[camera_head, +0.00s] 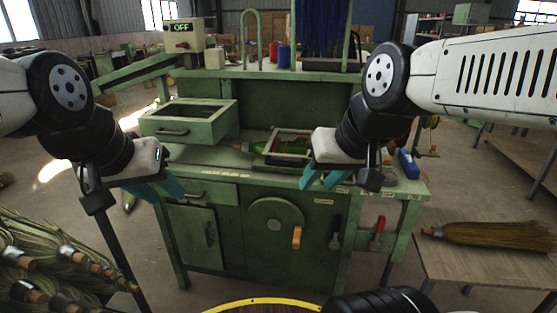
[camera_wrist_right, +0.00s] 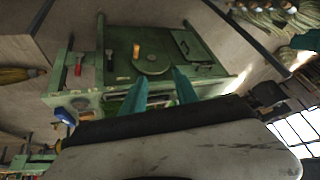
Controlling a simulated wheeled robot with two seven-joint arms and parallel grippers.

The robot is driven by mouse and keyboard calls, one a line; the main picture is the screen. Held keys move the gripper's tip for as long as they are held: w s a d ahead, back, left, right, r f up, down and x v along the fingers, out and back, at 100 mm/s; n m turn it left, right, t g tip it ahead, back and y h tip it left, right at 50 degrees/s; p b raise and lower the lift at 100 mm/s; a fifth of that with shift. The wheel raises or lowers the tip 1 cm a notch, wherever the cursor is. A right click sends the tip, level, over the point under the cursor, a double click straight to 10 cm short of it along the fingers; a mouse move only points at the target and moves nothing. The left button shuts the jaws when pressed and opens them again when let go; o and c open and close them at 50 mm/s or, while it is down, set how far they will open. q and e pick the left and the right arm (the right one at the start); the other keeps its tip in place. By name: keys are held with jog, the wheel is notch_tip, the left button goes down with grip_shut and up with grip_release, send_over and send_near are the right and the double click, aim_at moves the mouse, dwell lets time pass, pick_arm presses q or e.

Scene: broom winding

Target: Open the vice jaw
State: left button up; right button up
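The green winding machine (camera_head: 321,220) stands in the middle of the head view. Its front has a round disc (camera_head: 274,224) with an orange handle (camera_head: 297,237), a black-handled lever (camera_head: 335,240) and a red-handled lever (camera_head: 378,232). I cannot tell which part is the vice jaw; my right arm covers part of the worktop. My right gripper (camera_head: 320,181) is open and empty near the worktop's front edge. Its two teal fingers stand apart in the right wrist view (camera_wrist_right: 160,80). My left gripper (camera_head: 163,192) appears open and empty near the machine's left front.
An open green drawer (camera_head: 189,121) projects at upper left. A framed tray (camera_head: 289,146) and a blue object (camera_head: 408,164) are on the worktop. A control box (camera_head: 184,36) reads OFF. Broom heads lie at lower left; a broom (camera_head: 492,236) lies on the right table (camera_head: 480,268).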

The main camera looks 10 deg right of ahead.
jog(key=shift+o, duration=0.2)
jog(key=shift+w, duration=0.1)
jog(key=m+t, duration=0.5)
jog(key=t, duration=0.1)
send_over(284, 164)
jog(key=s, duration=1.1)
notch_tip(284, 164, down, 9)
jog(key=w+f+m+t, duration=0.4)
jog(key=f+m+t, duration=0.4)
jog(key=f+m, duration=0.45)
jog(key=shift+n, duration=0.35)
jog(key=x, duration=0.5)
jog(key=f+x, duration=0.1)
jog(key=x, duration=0.1)
jog(key=shift+w+d, duration=0.4)
jog(key=shift+w, duration=0.15)
jog(key=shift+c, duration=0.5)
grip_shut()
